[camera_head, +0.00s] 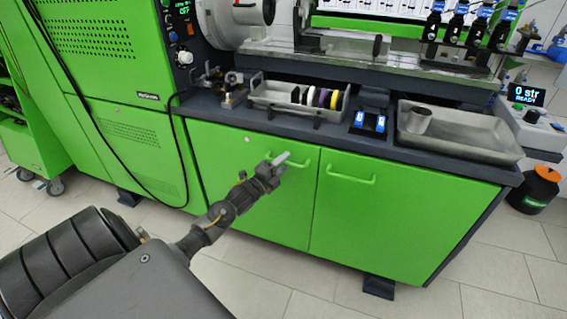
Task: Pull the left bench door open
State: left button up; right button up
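The left bench door (220,156) is a bright green panel under the worktop and looks closed, flush with the bench front. Its handle (303,164) is near its upper right edge, mostly hidden behind my gripper. My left gripper (282,160) is in front of that handle, fingertips pointing up and right. I cannot tell whether the fingers touch the handle or are apart from each other. My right gripper is not in view.
The right bench door (400,215) beside it is closed, with a green bar handle (350,178). Bare tiled floor (300,306) lies before the bench. A black bin (533,190) stands right.

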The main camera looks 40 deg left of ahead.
pick_arm(q)
grip_shut()
dwell(0.3)
